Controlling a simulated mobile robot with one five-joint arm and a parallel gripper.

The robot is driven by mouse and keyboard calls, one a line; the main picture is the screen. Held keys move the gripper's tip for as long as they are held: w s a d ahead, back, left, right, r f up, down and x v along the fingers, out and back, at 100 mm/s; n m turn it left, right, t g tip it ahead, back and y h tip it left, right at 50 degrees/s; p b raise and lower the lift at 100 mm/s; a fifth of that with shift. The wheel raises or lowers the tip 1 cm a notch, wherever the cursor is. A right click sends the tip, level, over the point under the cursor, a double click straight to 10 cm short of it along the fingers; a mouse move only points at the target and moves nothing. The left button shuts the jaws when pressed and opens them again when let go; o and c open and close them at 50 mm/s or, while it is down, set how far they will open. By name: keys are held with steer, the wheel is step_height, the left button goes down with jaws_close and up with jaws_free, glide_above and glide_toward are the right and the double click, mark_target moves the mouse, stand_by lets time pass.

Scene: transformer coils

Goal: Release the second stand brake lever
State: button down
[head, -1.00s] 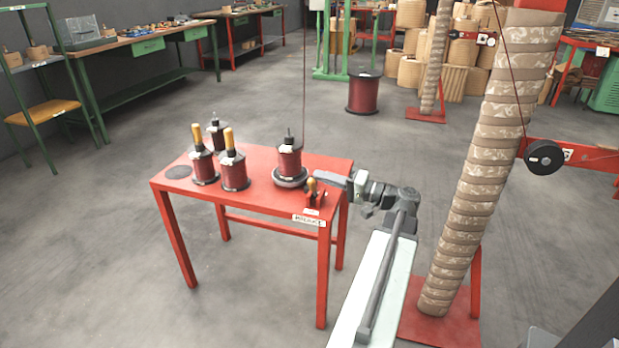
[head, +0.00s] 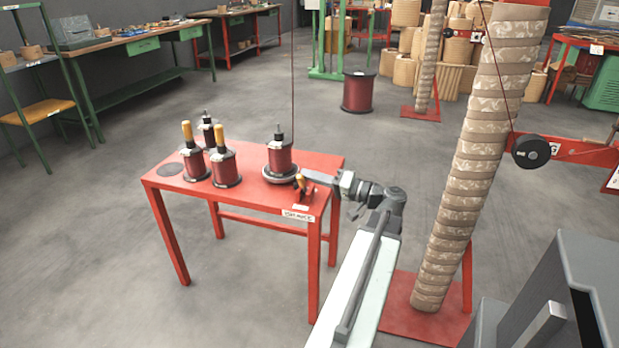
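The red table (head: 237,192) stands left of centre, with a small label on its front right corner. The brake lever (head: 299,184), with a yellow-orange grip on a red mount, sits at this corner. A dark red spool (head: 280,158) stands on a round turntable (head: 281,175) just behind the lever, with a thin wire rising from it. My gripper (head: 312,177) reaches in from the right at about lever height, its tip at or very close to the lever grip. I cannot tell whether it touches the lever, or whether its fingers are open or shut.
Several more spools stand on the table's left half, two with yellow tops (head: 222,164). A tall wrapped column (head: 468,170) on a red base rises to the right of my arm. A grey box-like block (head: 565,295) fills the lower right.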

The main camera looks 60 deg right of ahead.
steer(key=d+r+p, duration=0.1)
steer(key=w+d+r+p, duration=0.1)
steer(key=shift+w+d+r, duration=0.1)
steer(key=shift+d+r, duration=0.05)
steer(key=shift+d, duration=0.25)
steer(key=s+f, duration=0.1)
steer(key=s, duration=0.9)
steer(key=shift+d+b, duration=0.35)
steer(key=shift+d, duration=0.05)
